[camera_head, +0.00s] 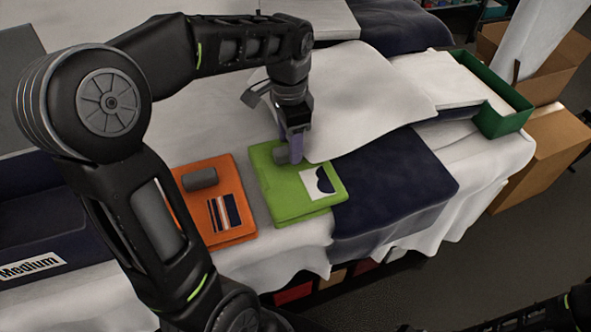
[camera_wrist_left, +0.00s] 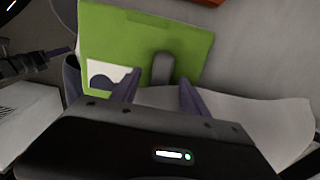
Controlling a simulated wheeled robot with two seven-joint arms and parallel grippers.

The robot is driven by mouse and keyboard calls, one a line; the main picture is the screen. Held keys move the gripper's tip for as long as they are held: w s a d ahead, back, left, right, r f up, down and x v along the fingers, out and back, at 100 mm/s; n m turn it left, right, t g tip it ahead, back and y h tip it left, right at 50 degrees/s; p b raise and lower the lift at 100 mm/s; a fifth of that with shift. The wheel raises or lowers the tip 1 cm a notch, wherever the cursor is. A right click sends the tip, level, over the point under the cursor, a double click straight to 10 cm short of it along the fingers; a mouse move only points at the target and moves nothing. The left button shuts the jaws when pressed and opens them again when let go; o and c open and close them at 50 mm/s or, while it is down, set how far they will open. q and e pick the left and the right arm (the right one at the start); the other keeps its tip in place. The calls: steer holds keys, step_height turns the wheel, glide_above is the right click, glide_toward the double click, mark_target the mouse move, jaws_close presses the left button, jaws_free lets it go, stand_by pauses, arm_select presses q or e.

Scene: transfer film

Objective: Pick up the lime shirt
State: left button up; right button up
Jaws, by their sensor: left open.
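The lime shirt (camera_head: 292,205) lies folded on the white-covered table, with a white and navy print and a small grey cylinder (camera_head: 281,155) on its far end. My left gripper (camera_head: 296,152) points down at that far end, right beside the cylinder. In the left wrist view the lime shirt (camera_wrist_left: 120,45) fills the top, and the cylinder (camera_wrist_left: 162,68) stands out between the two open fingers of the left gripper (camera_wrist_left: 160,95). No cloth shows clamped between them. Whether the fingertips touch the shirt I cannot tell. My right gripper does not show.
A folded orange shirt (camera_head: 230,228) with its own grey cylinder (camera_head: 199,179) lies just left. A navy cloth (camera_head: 395,190) lies to the right, and a white sheet (camera_head: 350,95) behind. A green box (camera_head: 505,117) stands at the right edge, and a "Medium" bin (camera_head: 40,225) at the left.

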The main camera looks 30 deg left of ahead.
arm_select(q)
steer(key=shift+f, duration=0.25)
steer(key=shift+c, duration=0.2)
jaws_close()
stand_by(0.6)
stand_by(0.8)
